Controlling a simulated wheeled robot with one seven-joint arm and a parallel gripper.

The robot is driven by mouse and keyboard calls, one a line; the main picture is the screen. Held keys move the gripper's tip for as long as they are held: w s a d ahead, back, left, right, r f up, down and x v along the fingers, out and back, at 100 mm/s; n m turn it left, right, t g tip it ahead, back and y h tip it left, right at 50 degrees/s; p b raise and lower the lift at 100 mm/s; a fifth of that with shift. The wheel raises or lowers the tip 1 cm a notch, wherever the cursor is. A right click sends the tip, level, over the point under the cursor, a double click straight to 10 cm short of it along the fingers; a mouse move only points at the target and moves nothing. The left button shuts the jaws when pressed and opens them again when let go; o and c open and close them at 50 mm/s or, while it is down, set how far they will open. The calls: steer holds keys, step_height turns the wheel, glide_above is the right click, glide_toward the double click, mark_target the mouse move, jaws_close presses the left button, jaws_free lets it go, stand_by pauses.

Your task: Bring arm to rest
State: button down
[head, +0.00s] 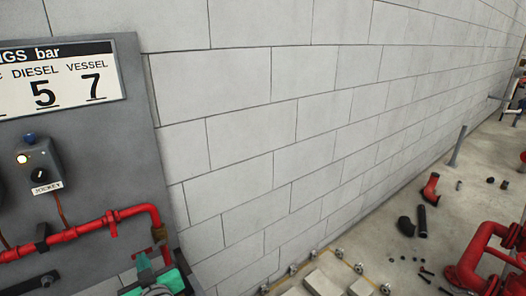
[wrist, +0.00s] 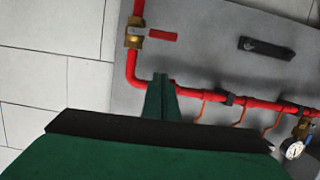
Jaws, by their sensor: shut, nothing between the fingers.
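My gripper (wrist: 161,80) shows in the wrist view as narrow green fingers held together, with nothing between them. Its tips lie over the image of the red pipe; I cannot tell how far apart they are. In the head view part of my gripper (head: 150,275) shows teal at the bottom left, below the bend of the red pipe (head: 90,228). The rest of my arm is mostly out of view. The grey panel (head: 100,130) stands behind the pipe.
The panel carries a control box (head: 40,165) with a knob and a lit lamp, and a gauge sign (head: 60,85). A block wall (head: 300,110) runs to the right. Loose red and black pipe parts (head: 421,218) lie on the floor. A pressure gauge (wrist: 293,149) shows in the wrist view.

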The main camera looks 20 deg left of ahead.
steer(key=s+d+f+m+t+h, duration=0.2)
steer(key=s+d+f+m+h, duration=0.15)
steer(key=d+f, duration=0.75)
steer(key=s+d+f+m+t+h, duration=0.25)
steer(key=d+f+m, duration=0.4)
steer(key=d, duration=0.75)
steer(key=s+d+f+t+h, duration=0.1)
steer(key=s+d+h, duration=0.5)
steer(key=s+d, duration=1.2)
steer(key=s+f, duration=0.1)
steer(key=s, duration=0.1)
steer(key=shift+s+d+m, duration=0.15)
steer(key=shift+s+m, duration=0.15)
steer(key=shift+m, duration=0.1)
steer(key=shift+t, duration=0.25)
